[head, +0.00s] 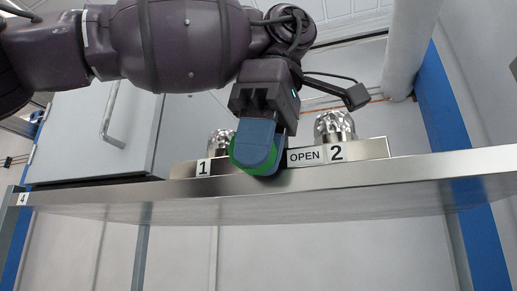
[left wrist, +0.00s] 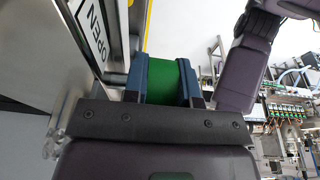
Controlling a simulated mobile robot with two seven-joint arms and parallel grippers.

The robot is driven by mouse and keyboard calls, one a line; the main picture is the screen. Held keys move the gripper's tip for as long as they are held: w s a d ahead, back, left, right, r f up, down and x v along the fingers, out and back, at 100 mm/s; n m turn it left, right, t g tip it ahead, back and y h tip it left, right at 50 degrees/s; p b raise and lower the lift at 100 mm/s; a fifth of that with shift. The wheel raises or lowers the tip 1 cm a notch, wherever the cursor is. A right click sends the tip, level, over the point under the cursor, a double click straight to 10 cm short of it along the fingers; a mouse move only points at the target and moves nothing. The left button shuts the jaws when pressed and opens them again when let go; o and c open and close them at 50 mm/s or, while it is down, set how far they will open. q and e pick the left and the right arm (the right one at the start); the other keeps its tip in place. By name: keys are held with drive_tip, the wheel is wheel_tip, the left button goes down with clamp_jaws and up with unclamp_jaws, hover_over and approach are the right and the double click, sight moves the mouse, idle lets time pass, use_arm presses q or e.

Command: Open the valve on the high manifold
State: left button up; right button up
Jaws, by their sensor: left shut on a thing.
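The high manifold (head: 370,149) is a metal block on a raised shelf, with the labels "1", "OPEN" and "2". A green valve handle (head: 237,154) sits at its front, between the "1" and the "OPEN" label. My left gripper (head: 258,150) comes from above and covers much of the handle. In the left wrist view the green handle (left wrist: 164,80) lies between the two blue fingers (left wrist: 165,84), which are shut on it. The "OPEN" label (left wrist: 95,28) is close on the left there. The handle's exact turn is hard to tell. My right gripper is not in view.
Two faceted metal knobs, one by "1" (head: 221,141) and one by "2" (head: 334,125), stand on the manifold behind the gripper. The metal shelf edge (head: 420,182) runs below. A grey cabinet with a handle (head: 100,130) is at left, blue posts (head: 445,105) at right.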

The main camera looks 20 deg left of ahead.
use_arm(q)
drive_tip(key=o, duration=0.6)
drive_tip(key=shift+o, duration=0.2)
drive_tip(key=shift+h, duration=1.5)
drive_tip(key=shift+r+h, duration=0.1)
drive_tip(key=shift+h, duration=0.4)
